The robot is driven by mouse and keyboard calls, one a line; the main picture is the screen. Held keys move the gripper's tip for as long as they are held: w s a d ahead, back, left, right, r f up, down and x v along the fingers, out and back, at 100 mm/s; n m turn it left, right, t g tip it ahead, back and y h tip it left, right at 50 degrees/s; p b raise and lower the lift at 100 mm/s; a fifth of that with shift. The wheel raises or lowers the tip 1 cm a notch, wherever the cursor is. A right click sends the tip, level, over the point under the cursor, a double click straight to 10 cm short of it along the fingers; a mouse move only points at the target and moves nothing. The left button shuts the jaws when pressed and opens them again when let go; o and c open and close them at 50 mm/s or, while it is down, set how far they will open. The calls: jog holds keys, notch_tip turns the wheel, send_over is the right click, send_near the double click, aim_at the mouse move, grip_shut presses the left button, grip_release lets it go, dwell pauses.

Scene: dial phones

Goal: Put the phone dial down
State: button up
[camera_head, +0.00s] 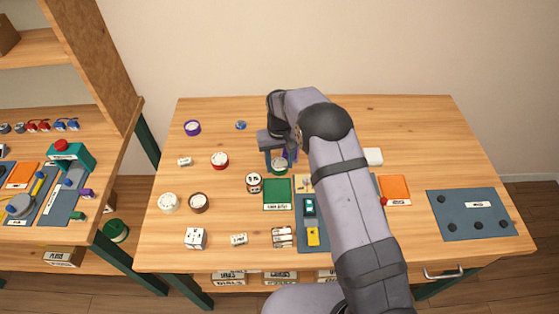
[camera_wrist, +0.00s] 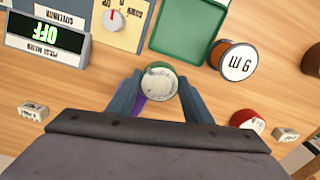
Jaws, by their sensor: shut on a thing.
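The phone dial (camera_wrist: 159,94) has a round white face and a green rim. It sits between the two fingers of my gripper (camera_wrist: 158,98) in the wrist view, and the gripper is shut on it. In the head view the green-rimmed dial (camera_head: 279,167) shows below my gripper (camera_head: 277,152), just behind a green tray (camera_head: 277,194). The green tray (camera_wrist: 190,30) is empty in the wrist view. I cannot tell whether the dial touches the table. A purple thing (camera_wrist: 141,103) is partly hidden beside the left finger.
A spool marked 9 m (camera_wrist: 233,60) stands beside the tray. A red-rimmed dial (camera_head: 220,160), white dial (camera_head: 169,202), brown dial (camera_head: 199,202) and purple dial (camera_head: 192,128) lie to the left. A pulse meter (camera_wrist: 47,38) reads OFF. My arm hides part of the table's middle.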

aim_at(279, 164)
jog(key=shift+f, duration=0.15)
jog(key=o, duration=1.1)
notch_tip(279, 164, up, 12)
jog(key=b, duration=0.3)
jog(key=shift+r, duration=0.25)
jog(key=shift+d, duration=0.1)
